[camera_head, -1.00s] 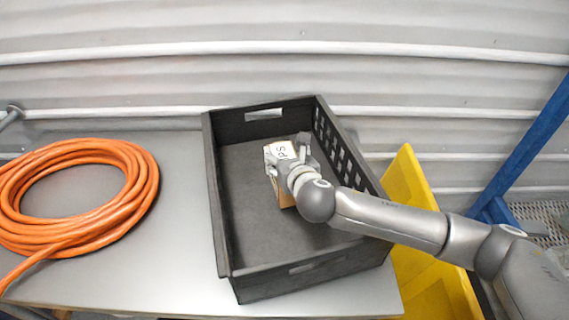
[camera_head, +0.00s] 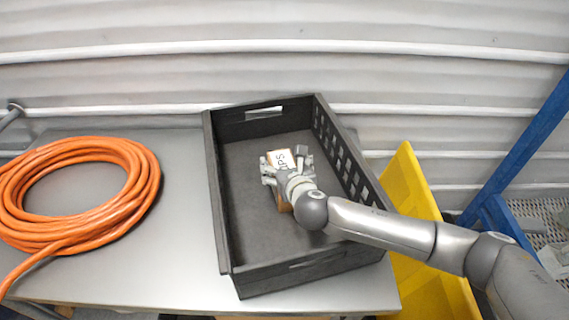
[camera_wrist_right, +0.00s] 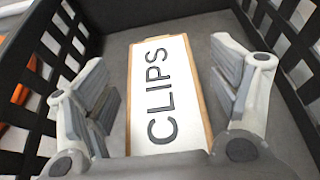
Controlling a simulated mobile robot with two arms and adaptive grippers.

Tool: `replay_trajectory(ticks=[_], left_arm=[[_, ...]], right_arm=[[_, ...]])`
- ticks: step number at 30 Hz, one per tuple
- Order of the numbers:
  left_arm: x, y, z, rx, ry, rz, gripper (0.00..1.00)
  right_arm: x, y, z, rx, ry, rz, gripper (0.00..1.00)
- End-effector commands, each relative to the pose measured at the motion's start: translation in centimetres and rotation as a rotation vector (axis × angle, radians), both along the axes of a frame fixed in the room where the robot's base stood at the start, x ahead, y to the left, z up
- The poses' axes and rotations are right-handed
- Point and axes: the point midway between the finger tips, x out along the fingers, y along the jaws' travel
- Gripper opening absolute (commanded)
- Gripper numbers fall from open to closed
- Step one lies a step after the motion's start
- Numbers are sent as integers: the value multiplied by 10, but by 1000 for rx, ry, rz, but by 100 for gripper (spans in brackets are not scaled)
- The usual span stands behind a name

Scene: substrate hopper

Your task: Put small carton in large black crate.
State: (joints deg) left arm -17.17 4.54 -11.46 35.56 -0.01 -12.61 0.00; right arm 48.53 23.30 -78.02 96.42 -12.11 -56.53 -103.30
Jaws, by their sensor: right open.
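The small carton (camera_head: 282,158) has brown sides and a white top. In the right wrist view the carton (camera_wrist_right: 165,90) shows the word CLIPS and lies between the fingers with a gap on each side. It is inside the large black crate (camera_head: 222,215), near the middle of its floor; the arm hides part of it. My right gripper (camera_head: 285,165) is open over the carton, its fingers on either side; it also shows in the right wrist view (camera_wrist_right: 165,92). My left gripper is not in view.
The crate stands on a grey metal table (camera_head: 185,220). A coil of orange hose (camera_head: 140,190) lies at the left. A yellow bin (camera_head: 425,200) and a blue frame post (camera_head: 520,150) stand at the right. A corrugated wall is behind.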

Motion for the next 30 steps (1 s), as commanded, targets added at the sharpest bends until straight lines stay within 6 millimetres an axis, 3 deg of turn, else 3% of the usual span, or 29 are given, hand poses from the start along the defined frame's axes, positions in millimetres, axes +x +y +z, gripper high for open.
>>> replay_trajectory(ticks=[11,30], left_arm=[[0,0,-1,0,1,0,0],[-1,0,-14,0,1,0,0]], right_arm=[[-7,-2,4,1,0,1,82],[-89,-24,38,2,0,2,82]])
